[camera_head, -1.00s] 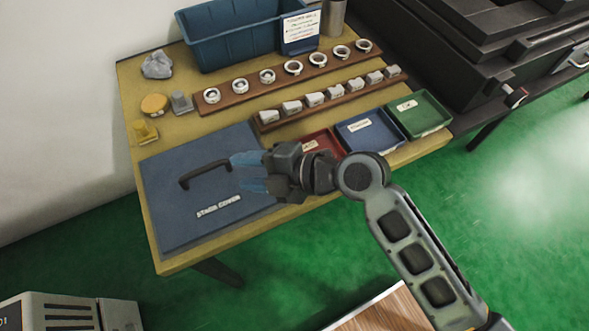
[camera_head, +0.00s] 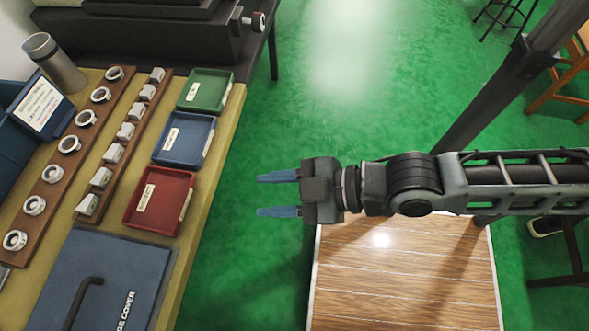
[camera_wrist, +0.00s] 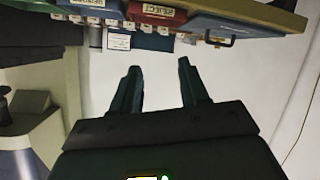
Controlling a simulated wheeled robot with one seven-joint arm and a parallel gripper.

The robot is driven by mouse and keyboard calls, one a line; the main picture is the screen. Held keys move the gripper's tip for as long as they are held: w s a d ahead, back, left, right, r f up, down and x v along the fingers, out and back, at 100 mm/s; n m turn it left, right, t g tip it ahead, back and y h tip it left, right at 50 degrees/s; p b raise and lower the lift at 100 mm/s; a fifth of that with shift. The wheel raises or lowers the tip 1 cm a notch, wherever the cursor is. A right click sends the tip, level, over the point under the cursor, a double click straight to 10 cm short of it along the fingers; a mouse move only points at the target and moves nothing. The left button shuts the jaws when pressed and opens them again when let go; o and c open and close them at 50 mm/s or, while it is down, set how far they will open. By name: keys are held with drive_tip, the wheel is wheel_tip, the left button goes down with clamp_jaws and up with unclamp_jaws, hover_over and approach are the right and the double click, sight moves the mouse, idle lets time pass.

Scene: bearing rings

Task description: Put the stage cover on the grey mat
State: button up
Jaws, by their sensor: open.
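The stage cover (camera_head: 112,275) is a flat dark blue panel with a black handle (camera_head: 84,300) and white lettering. It lies on the table at the lower left of the head view, partly cut off by the frame edge. My gripper (camera_head: 277,194) is open and empty, with blue fingers pointing left. It appears over the green floor, right of the table edge and apart from the cover. Its open fingers also show in the wrist view (camera_wrist: 158,75) with nothing between them. I cannot make out a grey mat in either view.
Red (camera_head: 160,222), blue (camera_head: 205,140) and green (camera_head: 219,78) trays line the table's right edge. Two brown racks (camera_head: 24,228) hold rings and blocks. A wood-plank surface (camera_head: 400,290) is below my arm. A dark post (camera_head: 490,95) stands at the right. Green floor is clear between.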

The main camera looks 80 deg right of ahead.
drive_tip(key=s+r+m+t, duration=0.1)
drive_tip(key=s+r+m, duration=0.3)
drive_tip(key=s+r, duration=0.2)
drive_tip(key=shift+r+h, duration=0.4)
drive_tip(key=shift+r, duration=0.45)
drive_tip(key=shift+d, duration=0.15)
